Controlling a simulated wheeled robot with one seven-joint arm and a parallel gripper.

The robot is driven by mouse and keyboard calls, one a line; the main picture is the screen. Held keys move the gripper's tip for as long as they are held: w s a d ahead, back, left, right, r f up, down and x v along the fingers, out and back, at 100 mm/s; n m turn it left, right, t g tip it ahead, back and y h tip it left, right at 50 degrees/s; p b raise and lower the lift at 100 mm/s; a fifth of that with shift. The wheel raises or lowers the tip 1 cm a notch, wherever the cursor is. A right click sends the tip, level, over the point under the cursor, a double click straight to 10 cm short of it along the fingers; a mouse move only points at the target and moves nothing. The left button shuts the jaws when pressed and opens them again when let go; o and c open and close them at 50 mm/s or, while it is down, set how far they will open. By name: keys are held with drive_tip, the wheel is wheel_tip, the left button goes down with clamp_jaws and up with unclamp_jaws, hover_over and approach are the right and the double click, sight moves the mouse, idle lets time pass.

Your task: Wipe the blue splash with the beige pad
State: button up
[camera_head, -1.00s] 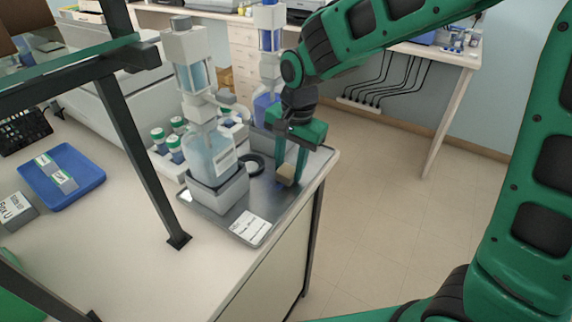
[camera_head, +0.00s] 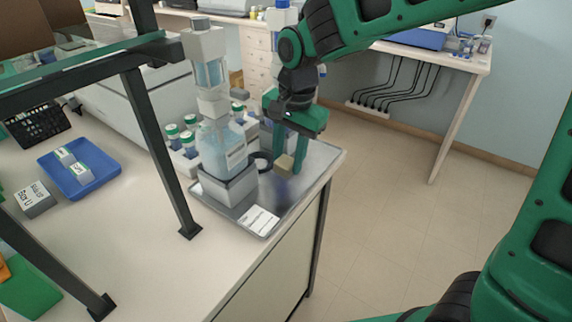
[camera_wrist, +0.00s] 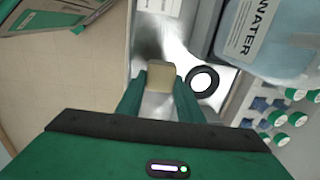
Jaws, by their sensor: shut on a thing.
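My gripper (camera_head: 288,160) is shut on the beige pad (camera_head: 284,165), a small block at its fingertips. The wrist view shows the pad (camera_wrist: 160,76) between the two green fingers. The pad is low over the metal tray (camera_head: 322,168); I cannot tell whether it touches the surface. The blue splash (camera_head: 283,187) shows as a faint bluish-violet patch on the tray, just in front of the pad in the head view. Any part beneath the pad is hidden. In the wrist view the splash is not clearly told from the grey shading.
A dispenser bottle (camera_head: 222,148) on a grey base stands left of my gripper. A black ring (camera_head: 262,162) lies between them. Green-capped bottles (camera_head: 188,140) stand behind. A white label (camera_head: 260,220) lies at the tray's front. A dark shelf post (camera_head: 160,150) rises at left.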

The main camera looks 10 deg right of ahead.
drive_tip(key=shift+r, duration=1.65)
